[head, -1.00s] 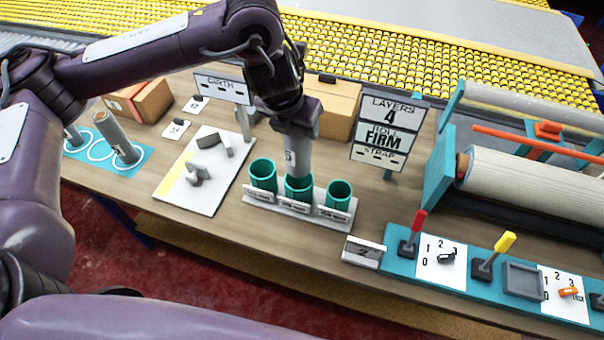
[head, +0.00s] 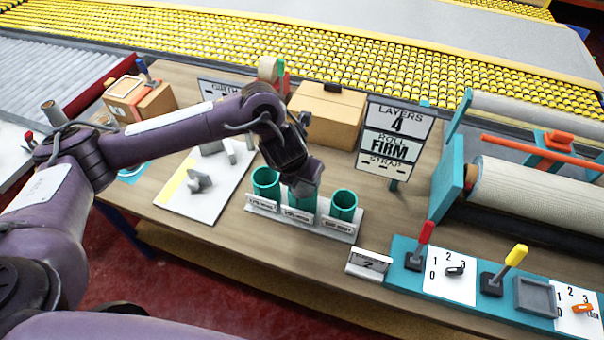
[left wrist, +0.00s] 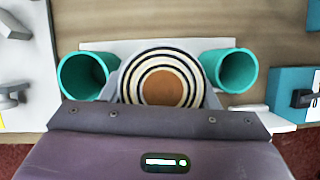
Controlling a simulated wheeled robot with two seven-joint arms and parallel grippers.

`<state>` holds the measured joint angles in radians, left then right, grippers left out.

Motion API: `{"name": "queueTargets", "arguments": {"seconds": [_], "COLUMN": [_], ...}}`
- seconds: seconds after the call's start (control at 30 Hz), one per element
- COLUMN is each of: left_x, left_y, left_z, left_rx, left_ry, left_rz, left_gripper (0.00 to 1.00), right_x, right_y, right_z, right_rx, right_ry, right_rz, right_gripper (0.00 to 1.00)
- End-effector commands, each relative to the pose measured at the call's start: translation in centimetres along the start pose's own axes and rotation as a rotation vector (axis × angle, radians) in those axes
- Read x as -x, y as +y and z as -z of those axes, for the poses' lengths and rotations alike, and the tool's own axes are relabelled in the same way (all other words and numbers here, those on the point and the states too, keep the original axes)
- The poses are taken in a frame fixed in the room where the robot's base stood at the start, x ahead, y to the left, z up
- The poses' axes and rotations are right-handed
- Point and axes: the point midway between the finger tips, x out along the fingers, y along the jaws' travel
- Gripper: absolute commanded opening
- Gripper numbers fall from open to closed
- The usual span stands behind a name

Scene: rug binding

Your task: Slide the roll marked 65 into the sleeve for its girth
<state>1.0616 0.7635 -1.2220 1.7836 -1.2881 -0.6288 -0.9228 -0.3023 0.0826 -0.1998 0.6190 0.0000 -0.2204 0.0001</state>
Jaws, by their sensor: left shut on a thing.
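Three teal sleeves stand in a row in a pale labelled rack (head: 330,233): the left sleeve (head: 265,184), the middle sleeve (head: 301,207) and the right sleeve (head: 343,206). My left gripper (head: 303,188) points down at the mouth of the middle sleeve, shut on a roll. The roll's ringed end with a brown core (left wrist: 165,84) shows between the fingers in the left wrist view; the left sleeve (left wrist: 83,76) and right sleeve (left wrist: 230,70) flank it. The roll's lower part and its marking are hidden; it appears to be in the middle sleeve. My right gripper is not in view.
A sign reading LAYERS 4, ROLL FIRM (head: 395,137) stands right of the sleeves. A cardboard box (head: 328,113) is behind them. A white board with grey blocks (head: 203,183) lies to the left. A teal lever panel (head: 445,272) and a large roll (head: 530,195) are at right.

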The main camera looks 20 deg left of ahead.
Motion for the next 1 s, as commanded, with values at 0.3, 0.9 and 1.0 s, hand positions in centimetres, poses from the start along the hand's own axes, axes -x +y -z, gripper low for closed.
{"name": "queueTargets", "arguments": {"seconds": [0.3,0.9,1.0], "left_x": [-0.4,0.9,2.8], "left_y": [0.0,-0.1,0.0], "left_z": [0.1,-0.1,-0.1], "left_rx": [0.000,0.000,-0.003], "left_ry": [0.000,-0.003,-0.005], "left_rz": [0.000,0.002,0.001], "left_gripper": [0.56,0.76,0.76], "right_x": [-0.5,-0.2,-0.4], "right_y": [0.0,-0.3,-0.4], "right_z": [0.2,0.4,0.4], "right_rx": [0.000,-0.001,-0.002], "right_ry": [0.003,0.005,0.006], "right_rz": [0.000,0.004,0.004], "right_gripper": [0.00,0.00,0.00]}}
